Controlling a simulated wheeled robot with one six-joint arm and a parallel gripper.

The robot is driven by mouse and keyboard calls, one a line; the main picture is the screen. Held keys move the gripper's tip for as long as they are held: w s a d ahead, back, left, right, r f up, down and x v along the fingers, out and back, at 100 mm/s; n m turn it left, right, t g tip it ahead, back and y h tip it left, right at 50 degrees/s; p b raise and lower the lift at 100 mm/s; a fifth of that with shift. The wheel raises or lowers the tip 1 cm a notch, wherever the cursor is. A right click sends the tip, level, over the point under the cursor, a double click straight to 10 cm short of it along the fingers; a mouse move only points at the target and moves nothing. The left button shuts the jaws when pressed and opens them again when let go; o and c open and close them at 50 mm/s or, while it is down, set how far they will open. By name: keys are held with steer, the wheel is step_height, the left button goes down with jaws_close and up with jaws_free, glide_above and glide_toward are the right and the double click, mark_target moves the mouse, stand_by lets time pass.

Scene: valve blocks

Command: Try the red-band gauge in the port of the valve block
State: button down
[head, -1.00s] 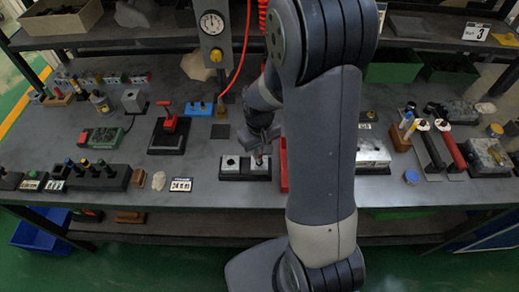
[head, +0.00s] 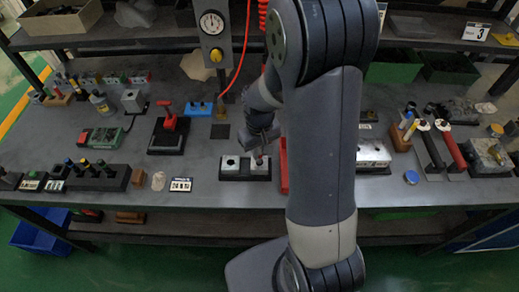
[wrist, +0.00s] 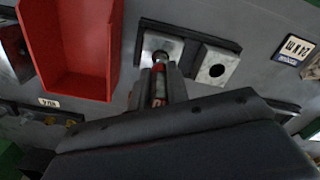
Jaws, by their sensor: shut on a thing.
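The valve block is two silver blocks on a black base (head: 233,177), each with a dark round port on top. My gripper (head: 259,156) is over the right silver block (head: 262,170) in the head view. In the wrist view my gripper (wrist: 163,88) is shut on the red-band gauge (wrist: 158,84), whose red part shows between the fingers. The gauge's tip is at the port of the left silver block (wrist: 148,48) in that view; I cannot tell whether it is inside. The other silver block (wrist: 212,68) has an empty port.
A red open tray (wrist: 78,85) stands beside the valve block; it shows partly behind my arm in the head view (head: 284,172). A label card (head: 180,184) lies left of the block. A black rack with several gauges (head: 97,178) stands further left.

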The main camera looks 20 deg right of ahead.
steer(key=shift+f+b, duration=0.3)
steer(key=shift+f, duration=0.1)
stand_by(0.3)
steer(key=shift+r, duration=0.15)
stand_by(0.8)
steer(key=shift+r+p, duration=2.25)
steer(key=shift+r, duration=0.65)
